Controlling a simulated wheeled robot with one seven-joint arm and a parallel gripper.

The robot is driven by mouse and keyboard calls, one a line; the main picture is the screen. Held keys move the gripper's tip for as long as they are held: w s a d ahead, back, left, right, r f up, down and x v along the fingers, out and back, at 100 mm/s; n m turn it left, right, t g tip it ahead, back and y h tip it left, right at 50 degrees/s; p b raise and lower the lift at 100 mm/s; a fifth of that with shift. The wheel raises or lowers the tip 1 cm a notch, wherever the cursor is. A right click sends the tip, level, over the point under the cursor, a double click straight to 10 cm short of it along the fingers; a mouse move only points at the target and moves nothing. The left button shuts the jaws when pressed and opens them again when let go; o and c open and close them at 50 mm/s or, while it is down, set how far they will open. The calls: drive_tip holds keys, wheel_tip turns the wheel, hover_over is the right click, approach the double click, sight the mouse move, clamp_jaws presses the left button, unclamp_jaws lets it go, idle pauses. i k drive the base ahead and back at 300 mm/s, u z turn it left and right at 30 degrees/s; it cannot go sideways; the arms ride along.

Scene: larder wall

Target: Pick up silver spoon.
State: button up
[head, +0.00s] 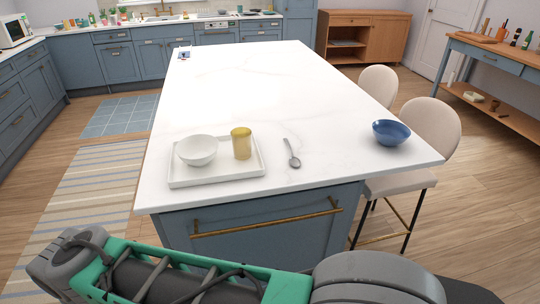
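The silver spoon (292,154) lies on the white marble top of the kitchen island (330,105), near its front edge. Its bowl end points toward me and its handle points away. It lies apart from the white tray on its left and the blue bowl on its right. Nothing covers it. My arm crosses the bottom of the head view, in front of the island and below the countertop. My gripper's fingers cannot be made out, so whether it is open or shut does not show.
A blue bowl (391,132) stands near the right corner. Two chairs (431,128) stand along the right side. The countertop behind the spoon is clear.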

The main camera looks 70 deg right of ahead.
sight(295, 161)
drive_tip(key=k, duration=0.45)
drive_tip(key=z, duration=0.9)
drive_tip(key=i, duration=0.5)
